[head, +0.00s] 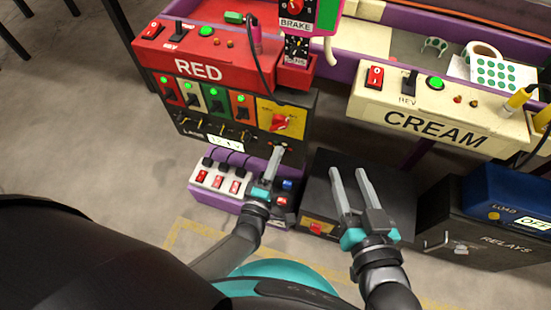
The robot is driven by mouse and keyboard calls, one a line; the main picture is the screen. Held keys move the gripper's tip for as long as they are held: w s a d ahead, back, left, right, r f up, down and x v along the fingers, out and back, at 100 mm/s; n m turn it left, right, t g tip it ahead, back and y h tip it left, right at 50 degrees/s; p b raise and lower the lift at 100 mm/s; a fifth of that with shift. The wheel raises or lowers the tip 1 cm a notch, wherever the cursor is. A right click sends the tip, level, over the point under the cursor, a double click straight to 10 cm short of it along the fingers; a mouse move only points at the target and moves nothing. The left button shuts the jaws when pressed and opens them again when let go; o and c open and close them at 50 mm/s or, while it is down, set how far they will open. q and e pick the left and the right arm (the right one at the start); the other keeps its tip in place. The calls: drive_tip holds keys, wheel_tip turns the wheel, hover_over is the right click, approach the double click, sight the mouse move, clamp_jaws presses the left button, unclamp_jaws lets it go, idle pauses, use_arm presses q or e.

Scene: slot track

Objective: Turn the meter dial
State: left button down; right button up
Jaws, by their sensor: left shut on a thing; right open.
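The black panel (188,128) under the RED box has a yellow plate (269,111) with a red knob (283,122) at its right end. A small white display (225,143) sits on the panel's lower edge. I cannot tell which of these parts is the meter dial. My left gripper (277,151) is shut, its fingertips at the panel's lower right, just below the red knob. The fingers hide what they hold. My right gripper (349,174) is open and empty, above a black box (395,166).
A purple-based switch box (205,192) lies below the panel. A second red knob (317,228) is on the black box's front. A black cable hangs over the RED box. Floor at left is clear.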

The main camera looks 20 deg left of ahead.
idle(0.4)
use_arm(q)
drive_tip(key=c, duration=0.6)
unclamp_jaws()
drive_tip(key=shift+s+a+p, duration=0.15)
drive_tip(key=shift+s+p, duration=0.6)
drive_tip(key=shift+s, duration=3.1)
drive_tip(key=shift+s+a+p, duration=0.1)
drive_tip(key=shift+s+p, duration=0.65)
drive_tip(key=shift+s, duration=3.05)
use_arm(e)
drive_tip(key=shift+s+d+f+g+h, duration=0.2)
drive_tip(key=shift+d+f+g+h, duration=0.2)
drive_tip(key=shift+d+g, duration=0.45)
drive_tip(key=shift+s+d+f+g+h, duration=0.25)
drive_tip(key=shift+d+g+h, duration=0.2)
drive_tip(key=shift+d+g, duration=0.4)
drive_tip(key=shift+s+d+f+g+h, duration=0.15)
drive_tip(key=shift+d+f+g+h, duration=0.3)
drive_tip(key=shift+d+g, duration=0.4)
drive_tip(key=shift+a, duration=0.1)
